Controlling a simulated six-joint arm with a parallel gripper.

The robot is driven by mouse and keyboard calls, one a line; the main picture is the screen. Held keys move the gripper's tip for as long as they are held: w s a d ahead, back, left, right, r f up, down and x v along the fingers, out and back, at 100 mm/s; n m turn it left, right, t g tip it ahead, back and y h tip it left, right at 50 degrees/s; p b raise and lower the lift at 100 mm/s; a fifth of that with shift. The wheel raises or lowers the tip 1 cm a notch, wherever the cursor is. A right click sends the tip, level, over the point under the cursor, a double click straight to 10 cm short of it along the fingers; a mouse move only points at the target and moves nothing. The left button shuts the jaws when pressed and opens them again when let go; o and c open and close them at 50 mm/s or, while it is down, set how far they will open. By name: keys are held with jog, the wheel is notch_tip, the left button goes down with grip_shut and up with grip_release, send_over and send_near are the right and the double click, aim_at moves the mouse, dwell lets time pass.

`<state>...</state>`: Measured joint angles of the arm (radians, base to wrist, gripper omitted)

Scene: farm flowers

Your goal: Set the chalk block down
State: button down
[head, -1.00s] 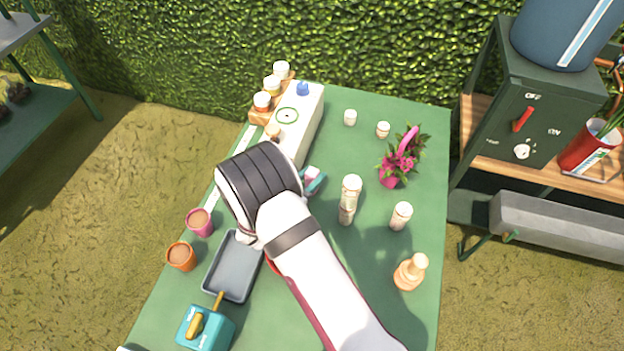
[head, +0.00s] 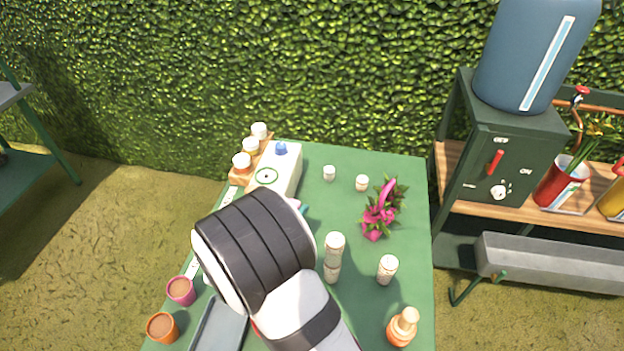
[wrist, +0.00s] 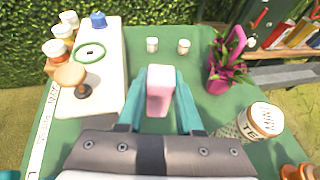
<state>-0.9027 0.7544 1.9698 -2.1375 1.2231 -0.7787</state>
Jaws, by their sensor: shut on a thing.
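The chalk block (wrist: 160,92), pale pink and white, sits upright between the teal fingers of my gripper (wrist: 161,100) in the wrist view. The gripper is shut on it. Green table top shows around the block, but I cannot tell how far above the table it is.
A white box (head: 286,172) with a green ring and blue knob stands at the left.

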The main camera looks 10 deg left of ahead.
jog(key=s+d+r, duration=0.3)
jog(key=d+r, duration=2.1)
jog(key=r, duration=0.3)
jog(key=s+d+f+n+y, duration=0.3)
jog(key=d, duration=0.4)
jog(key=w+d+f+n+y, duration=0.2)
jog(key=w+f, duration=0.5)
jog(key=w, duration=0.4)
jog(key=w+d+f+n+y, duration=0.1)
jog(key=w+d+f+y, duration=0.15)
jog(key=w+f, duration=0.65)
jog(key=shift+n+y, duration=0.35)
jog(key=shift+n, duration=0.35)
jog(key=w+a+f, duration=0.3)
jog(key=w+f, duration=0.1)
jog(key=f, duration=0.2)
jog(key=w+a+f, duration=0.3)
jog(key=w+f, duration=0.1)
jog(key=f, duration=0.1)
jog(key=w+a+f, duration=0.3)
jog(key=w+f, duration=0.1)
jog(key=f, duration=0.2)
jog(key=shift+a+f, duration=0.25)
jog(key=shift+f, duration=0.05)
